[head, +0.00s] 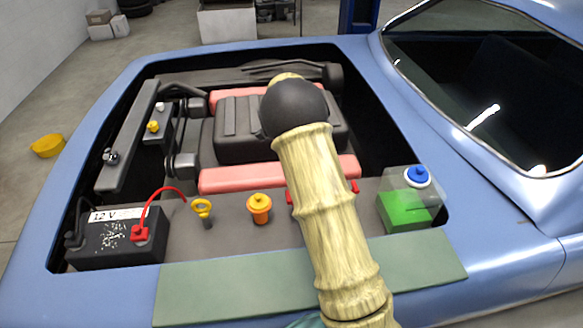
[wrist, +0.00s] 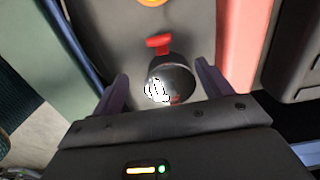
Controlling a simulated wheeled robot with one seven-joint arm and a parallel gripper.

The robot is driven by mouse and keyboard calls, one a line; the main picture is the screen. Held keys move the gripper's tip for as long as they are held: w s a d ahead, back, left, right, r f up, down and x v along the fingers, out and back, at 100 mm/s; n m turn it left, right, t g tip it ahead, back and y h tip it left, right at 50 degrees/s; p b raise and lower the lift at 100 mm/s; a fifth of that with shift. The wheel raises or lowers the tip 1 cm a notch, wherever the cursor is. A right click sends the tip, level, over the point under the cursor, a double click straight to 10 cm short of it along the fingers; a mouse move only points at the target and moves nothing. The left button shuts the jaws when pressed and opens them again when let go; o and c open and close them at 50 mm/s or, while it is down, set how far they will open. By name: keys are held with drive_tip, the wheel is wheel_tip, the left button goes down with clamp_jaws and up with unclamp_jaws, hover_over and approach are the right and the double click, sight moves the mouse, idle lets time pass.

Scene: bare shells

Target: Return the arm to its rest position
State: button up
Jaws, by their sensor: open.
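My arm (head: 325,200), pale and bamboo-like with a black ball joint, reaches up over the engine bay of a blue car. My gripper does not show in the head view. In the wrist view my gripper (wrist: 161,72) is open, with one dark finger on each side. A dark, shiny round part (wrist: 172,80) with a red tab (wrist: 158,42) shows between the fingers. I cannot tell how far below them it is. No contact with it is visible.
Around the arm are the engine block (head: 235,125), a 12 V battery (head: 115,240), a yellow dipstick ring (head: 202,207), an orange cap (head: 259,207) and a green-filled tank with a blue cap (head: 405,208). A green mat (head: 230,290) covers the near edge. A yellow bowl (head: 48,146) lies on the floor.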

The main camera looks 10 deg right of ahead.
idle(0.3)
drive_tip(key=s+r+n+t, duration=0.1)
drive_tip(key=s+r+n, duration=0.2)
drive_tip(key=s+n, duration=0.6)
drive_tip(key=s+r+n+t, duration=0.1)
drive_tip(key=s+r+n, duration=0.3)
drive_tip(key=s+n, duration=0.5)
drive_tip(key=s, duration=0.9)
drive_tip(key=shift+s+a+n+t, duration=0.2)
drive_tip(key=shift+n+t, duration=0.1)
drive_tip(key=shift+n, duration=0.1)
drive_tip(key=shift+w, duration=0.15)
